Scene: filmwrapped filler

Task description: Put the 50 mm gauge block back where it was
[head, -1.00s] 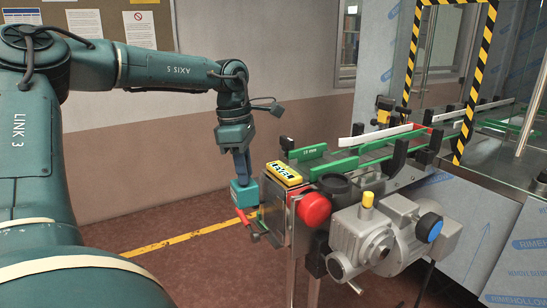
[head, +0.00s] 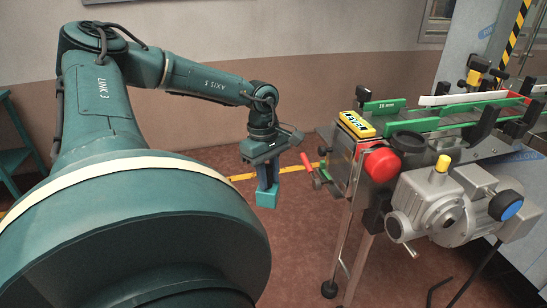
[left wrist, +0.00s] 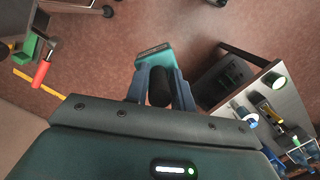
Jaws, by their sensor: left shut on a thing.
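My left gripper (head: 268,177) hangs point down in the open space left of the conveyor's near end. It is shut on a teal block (head: 267,197), held above the floor. In the left wrist view the teal block (left wrist: 154,54) sticks out past the fingertips, and a dark round part shows between the fingers. Any size marking on it is too small to read, so I cannot tell that it is the 50 mm one. A green bar with a blurred millimetre label (head: 384,105) stands on the conveyor (head: 410,128). My right gripper is out of view.
A red-handled lever (head: 308,165) juts toward my gripper. A teal stand (head: 15,145) is at far left. Floor below the gripper is clear.

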